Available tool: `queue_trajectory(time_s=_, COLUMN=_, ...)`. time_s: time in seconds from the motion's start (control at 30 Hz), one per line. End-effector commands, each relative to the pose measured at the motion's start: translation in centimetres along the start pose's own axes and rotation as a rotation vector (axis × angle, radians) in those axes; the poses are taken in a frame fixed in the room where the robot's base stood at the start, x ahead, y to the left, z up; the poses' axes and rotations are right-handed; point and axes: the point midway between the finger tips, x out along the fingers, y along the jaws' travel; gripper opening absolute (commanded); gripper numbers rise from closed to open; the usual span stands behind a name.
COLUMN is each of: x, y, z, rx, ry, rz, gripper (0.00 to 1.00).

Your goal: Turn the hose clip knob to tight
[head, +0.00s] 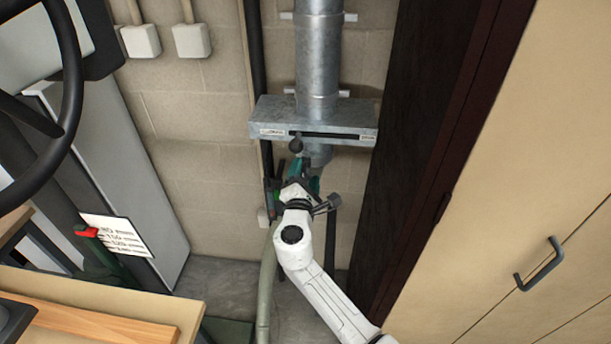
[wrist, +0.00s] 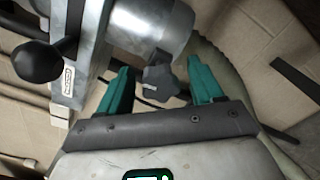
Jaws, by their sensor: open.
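The hose clip knob (wrist: 161,83) is a dark grey lobed knob below the end of a round metal duct (wrist: 150,24) in the wrist view. My gripper (wrist: 160,68) has two teal fingers, one on each side of the knob. The fingers are open, and gaps show between them and the knob. In the head view my gripper (head: 304,176) is just below the metal duct box, and I cannot make out the knob there. The pale ribbed hose (wrist: 232,85) runs behind the right finger. The clip band is not clear.
A black ball handle (wrist: 38,62) sticks out left of my gripper; it also shows in the head view (head: 296,145) below the slotted metal box (head: 280,112). A wooden bench (head: 100,315) is lower left.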

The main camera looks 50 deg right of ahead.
Motion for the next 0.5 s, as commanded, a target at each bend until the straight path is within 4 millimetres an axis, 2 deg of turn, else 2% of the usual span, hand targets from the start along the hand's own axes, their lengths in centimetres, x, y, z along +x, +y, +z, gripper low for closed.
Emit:
queue_trajectory(time_s=0.17, x=-2.2, y=-0.1, z=-0.2, rx=0.001, ry=0.003, rz=0.001, gripper=0.66)
queue_trajectory(time_s=0.5, x=-8.5, y=-0.2, z=-0.2, rx=0.000, ry=0.003, rz=0.000, gripper=0.66)
